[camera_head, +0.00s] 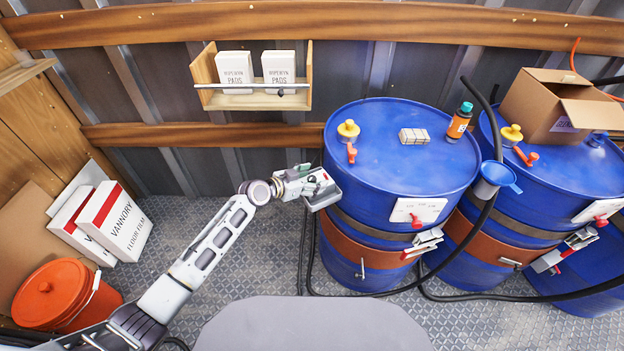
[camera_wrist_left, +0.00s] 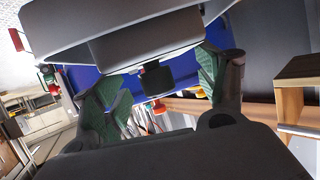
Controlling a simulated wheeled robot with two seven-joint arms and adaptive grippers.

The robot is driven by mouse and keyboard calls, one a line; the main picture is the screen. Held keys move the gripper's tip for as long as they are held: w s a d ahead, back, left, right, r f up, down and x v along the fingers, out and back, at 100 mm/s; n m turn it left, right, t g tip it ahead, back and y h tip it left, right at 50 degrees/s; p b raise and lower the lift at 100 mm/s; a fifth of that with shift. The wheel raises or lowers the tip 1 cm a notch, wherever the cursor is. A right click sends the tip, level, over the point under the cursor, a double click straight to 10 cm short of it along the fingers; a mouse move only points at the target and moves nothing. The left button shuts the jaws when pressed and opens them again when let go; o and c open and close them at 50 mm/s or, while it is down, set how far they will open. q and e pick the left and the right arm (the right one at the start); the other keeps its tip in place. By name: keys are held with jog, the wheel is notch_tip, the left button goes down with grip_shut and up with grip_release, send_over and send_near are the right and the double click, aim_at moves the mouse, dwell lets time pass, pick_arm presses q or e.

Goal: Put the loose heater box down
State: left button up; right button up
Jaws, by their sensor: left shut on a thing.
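The loose heater box (camera_head: 322,191) is a small grey box with a red spot on it, held at the left side of the nearer blue drum. My left gripper (camera_head: 305,184) is shut on it. The box is above the floor; I cannot tell whether it touches the drum. In the left wrist view the box (camera_wrist_left: 140,40) fills the top, and the green-padded fingers of my left gripper (camera_wrist_left: 157,82) reach to it from both sides. My right gripper is not in view.
The blue drum (camera_head: 375,150) has a bung, a small pale block and an orange bottle (camera_head: 459,122) on its lid. A cardboard box (camera_head: 560,105) sits on the second drum. A wall shelf (camera_head: 206,75), white cartons (camera_head: 122,222) and an orange bucket (camera_head: 52,292) are left. A black hose crosses the floor.

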pick_arm(q)
jog(key=o, duration=1.7)
jog(key=v, duration=1.2)
